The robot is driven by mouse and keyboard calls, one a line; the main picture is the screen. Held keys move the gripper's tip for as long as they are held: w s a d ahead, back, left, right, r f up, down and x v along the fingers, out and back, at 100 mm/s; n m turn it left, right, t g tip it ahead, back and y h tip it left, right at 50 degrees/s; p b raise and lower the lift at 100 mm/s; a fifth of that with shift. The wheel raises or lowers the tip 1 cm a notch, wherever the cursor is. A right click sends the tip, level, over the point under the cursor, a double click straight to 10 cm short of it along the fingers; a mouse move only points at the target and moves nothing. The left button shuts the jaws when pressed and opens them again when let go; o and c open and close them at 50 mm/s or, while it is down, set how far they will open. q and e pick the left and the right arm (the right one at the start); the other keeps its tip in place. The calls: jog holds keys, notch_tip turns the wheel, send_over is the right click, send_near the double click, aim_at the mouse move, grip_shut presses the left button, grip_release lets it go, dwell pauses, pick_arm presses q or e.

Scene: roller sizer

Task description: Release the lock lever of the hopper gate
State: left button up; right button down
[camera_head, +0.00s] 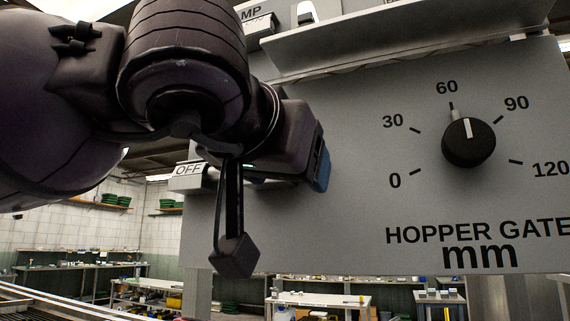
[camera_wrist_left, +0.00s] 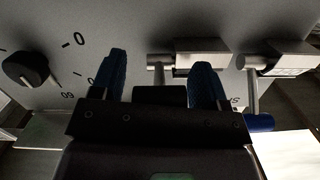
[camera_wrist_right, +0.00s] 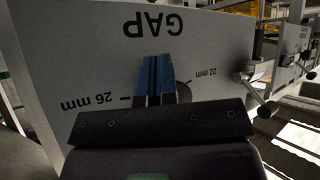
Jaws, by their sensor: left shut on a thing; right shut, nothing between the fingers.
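The hopper gate panel (camera_head: 370,215) fills the right of the head view, with a black dial (camera_head: 468,142) marked 0 to 120 whose pointer is near 60. My left gripper (camera_head: 320,168) is at the panel's left side, beside an OFF label (camera_head: 187,170), and its arm hides most of that spot. In the left wrist view, my left gripper (camera_wrist_left: 160,88) has its fingers on either side of a dark grip on a metal lever (camera_wrist_left: 158,70), by a pale block. My right gripper (camera_wrist_right: 156,80) is shut and empty before a panel marked GAP (camera_wrist_right: 90,60).
A second lever with a blue end (camera_wrist_left: 258,122) stands beside the held one in the left wrist view. Another lever with a dark knob (camera_wrist_right: 267,109) is right of the GAP panel. A ledge (camera_head: 400,50) juts out above the hopper gate panel. Workbenches stand far behind.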

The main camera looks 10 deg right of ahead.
pick_arm(q)
jog(key=shift+f, duration=0.25)
dwell(0.7)
jog(key=o, duration=1)
jog(key=shift+d, duration=0.1)
jog(key=shift+o, duration=1.2)
jog(key=shift+w+d, duration=0.1)
jog(key=shift+w, duration=0.05)
jog(key=shift+r, duration=0.1)
jog(key=shift+s+a+r, duration=0.1)
jog(key=shift+s+a, duration=0.1)
jog(key=shift+s+a, duration=0.15)
jog(key=shift+s, duration=0.1)
jog(key=v, duration=1)
jog(key=shift+w, duration=0.15)
